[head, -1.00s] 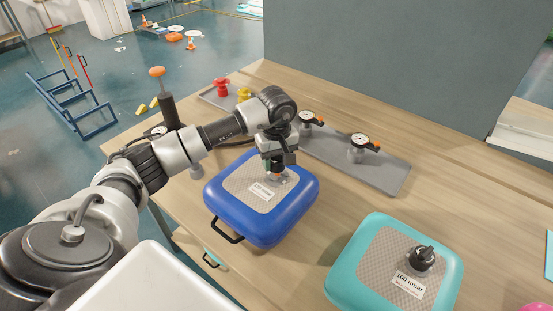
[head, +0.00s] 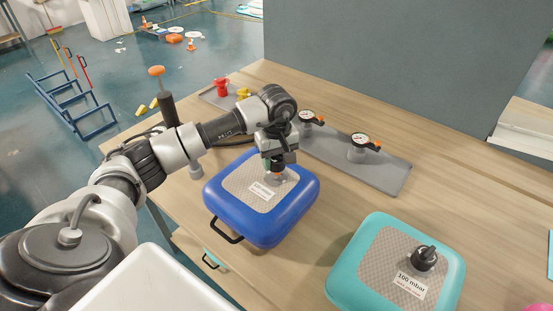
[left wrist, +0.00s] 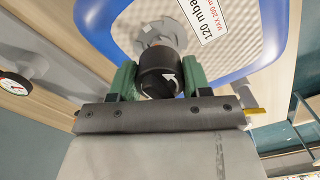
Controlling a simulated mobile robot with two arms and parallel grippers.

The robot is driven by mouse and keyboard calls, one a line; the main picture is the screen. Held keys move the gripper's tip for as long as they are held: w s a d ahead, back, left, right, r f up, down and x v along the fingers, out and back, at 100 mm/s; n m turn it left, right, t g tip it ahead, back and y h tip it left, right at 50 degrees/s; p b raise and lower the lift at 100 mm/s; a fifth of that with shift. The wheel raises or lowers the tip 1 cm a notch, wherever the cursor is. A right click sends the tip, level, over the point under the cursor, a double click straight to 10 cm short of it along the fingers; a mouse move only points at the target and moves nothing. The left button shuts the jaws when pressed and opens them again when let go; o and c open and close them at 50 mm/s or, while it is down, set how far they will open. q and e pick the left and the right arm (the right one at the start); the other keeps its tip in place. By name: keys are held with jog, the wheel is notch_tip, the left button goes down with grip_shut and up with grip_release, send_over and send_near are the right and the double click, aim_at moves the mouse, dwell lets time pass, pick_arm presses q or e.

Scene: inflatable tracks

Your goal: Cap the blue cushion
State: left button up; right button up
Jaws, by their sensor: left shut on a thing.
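The blue cushion (head: 265,225) lies on the wooden bench, with a grey textured panel and a label; the label reads 120 mbar in the left wrist view, where the cushion (left wrist: 95,15) fills the top. My left gripper (head: 277,170) is over the panel's upper right part. In the left wrist view my left gripper (left wrist: 158,82) has its green fingers shut on a black cap (left wrist: 158,70) with a white arrow. The cap is at the cushion's grey valve (left wrist: 160,36); I cannot tell whether it is fully seated. My right gripper is not in view.
A teal cushion (head: 345,265) with a black cap on its valve (head: 424,258) lies at the front right. A grey tray with gauges (head: 385,174) stands behind the blue cushion. A hand pump (head: 168,110) and red and yellow fittings (head: 221,87) are at the back left.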

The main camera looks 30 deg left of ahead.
pick_arm(q)
jog(key=shift+f+b, duration=1.85)
jog(key=shift+f, duration=0.2)
jog(key=n, duration=0.3)
jog(key=shift+r, duration=0.1)
jog(key=shift+n, duration=1.1)
jog(key=shift+n, duration=1)
jog(key=n, duration=0.3)
jog(key=shift+p, duration=0.3)
jog(key=n, duration=0.4)
jog(key=shift+n, duration=0.4)
